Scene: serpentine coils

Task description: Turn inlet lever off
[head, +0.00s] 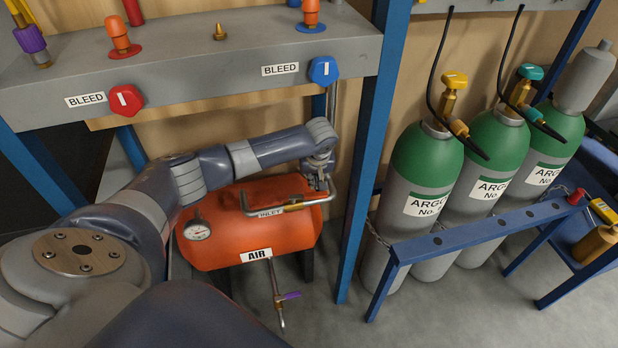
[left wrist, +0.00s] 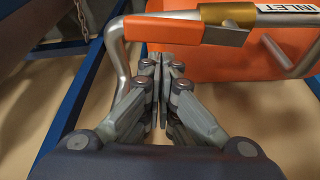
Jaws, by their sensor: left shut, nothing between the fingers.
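The inlet lever (left wrist: 185,30) is an orange handle by a brass valve body (left wrist: 228,14) on a grey pipe, in the left wrist view. It lies along the pipe line, beside the white INLET label (left wrist: 290,9). In the head view the INLET label (head: 270,213) shows on the pipe above the orange air tank (head: 225,250); the handle is hard to make out there. My left gripper (head: 322,184) is shut and empty by the pipe's right end. In the wrist view its fingertips (left wrist: 157,62) are just below the lever; contact cannot be told. My right gripper is out of view.
A blue post (head: 362,150) stands right of my left gripper. Above is a grey panel with red (head: 125,100) and blue (head: 323,70) bleed knobs. A gauge (head: 197,229) and a lower purple-handled valve (head: 288,296) are on the tank. Argon cylinders (head: 425,170) stand at right.

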